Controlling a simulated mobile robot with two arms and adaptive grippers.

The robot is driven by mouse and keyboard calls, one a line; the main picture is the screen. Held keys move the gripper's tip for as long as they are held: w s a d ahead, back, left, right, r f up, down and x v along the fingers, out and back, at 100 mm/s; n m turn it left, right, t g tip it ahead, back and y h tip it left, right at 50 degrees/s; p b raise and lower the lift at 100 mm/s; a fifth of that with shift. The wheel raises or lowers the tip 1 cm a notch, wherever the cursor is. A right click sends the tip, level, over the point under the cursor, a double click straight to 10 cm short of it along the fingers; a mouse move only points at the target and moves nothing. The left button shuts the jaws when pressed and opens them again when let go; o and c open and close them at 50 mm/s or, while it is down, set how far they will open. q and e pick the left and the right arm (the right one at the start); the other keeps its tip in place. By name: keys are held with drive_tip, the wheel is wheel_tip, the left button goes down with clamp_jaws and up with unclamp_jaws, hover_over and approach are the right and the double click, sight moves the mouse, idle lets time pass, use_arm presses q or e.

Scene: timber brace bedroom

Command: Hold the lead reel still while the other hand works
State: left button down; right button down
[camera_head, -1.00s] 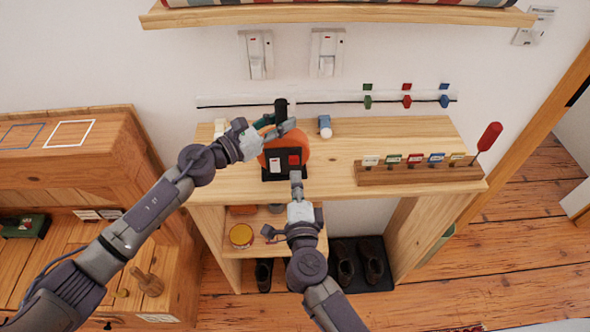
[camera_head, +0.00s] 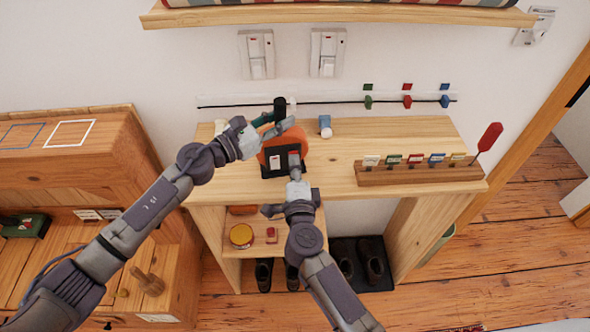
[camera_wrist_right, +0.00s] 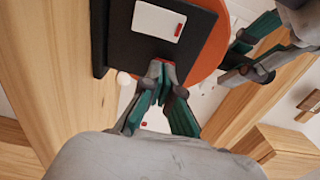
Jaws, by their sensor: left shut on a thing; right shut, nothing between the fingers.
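The lead reel is an orange drum (camera_head: 269,138) with a black front panel (camera_head: 270,171), standing on the wooden bench top. Its panel carries a white switch with a red mark (camera_head: 275,162) and a red part beside it. My left gripper (camera_head: 281,117) is shut on the reel's upper part, by a dark upright grip; the exact contact is partly hidden. My right gripper (camera_head: 294,172) is shut and empty at the right of the panel. In the right wrist view its fingertips (camera_wrist_right: 161,67) meet at the red part, mostly covering it, and seem to touch it.
A rack of coloured tags (camera_head: 420,174) with a red-handled tool stands right on the bench (camera_head: 345,140). A small blue-capped item (camera_head: 325,126) stands behind the reel. Wall switches (camera_head: 327,52) are above. A yellow-topped tin (camera_head: 241,235) and red item (camera_head: 271,235) sit below.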

use_arm(q)
drive_tip(key=shift+s+d+f, duration=0.25)
drive_tip(key=shift+s+d, duration=0.1)
use_arm(e)
drive_tip(key=shift+s, duration=0.25)
use_arm(q)
drive_tip(key=shift+w+a, duration=0.1)
use_arm(e)
drive_tip(key=s, duration=1.3)
drive_tip(key=shift+s+d, duration=0.3)
use_arm(q)
drive_tip(key=c, duration=0.8)
unclamp_jaws()
drive_tip(key=shift+a, duration=0.1)
use_arm(e)
drive_tip(key=shift+a, duration=0.1)
use_arm(q)
drive_tip(key=shift+r, duration=0.1)
